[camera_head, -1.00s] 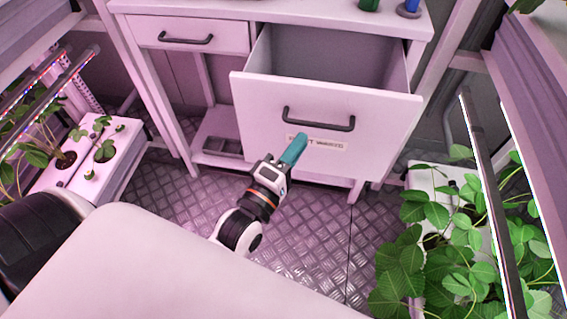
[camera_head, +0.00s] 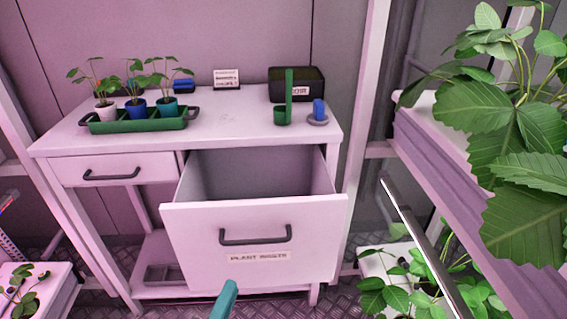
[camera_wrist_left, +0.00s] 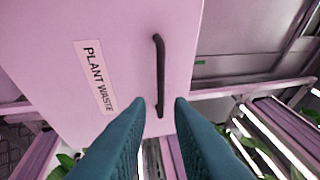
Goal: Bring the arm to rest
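My left gripper (camera_head: 226,298) shows at the bottom edge of the head view as teal fingers, in front of and below the open plant waste drawer (camera_head: 200,225). In the left wrist view the two fingertips of this gripper (camera_wrist_left: 161,106) are apart with nothing between them. The drawer's dark handle (camera_wrist_left: 159,70) lies ahead of the fingers, and they do not appear to hold it. The drawer's label (camera_wrist_left: 94,77) shows to the left of the handle. The rest of my left arm is out of the head view. My right gripper is in neither view.
The white cabinet (camera_head: 235,135) carries a green tray (camera_head: 135,125) of potted plants, a black bin (camera_head: 307,80), a green holder (camera_head: 283,117) and a blue item (camera_head: 318,110). A shut drawer (camera_head: 115,170) is on the left. Leafy racks (camera_head: 440,165) crowd the right side.

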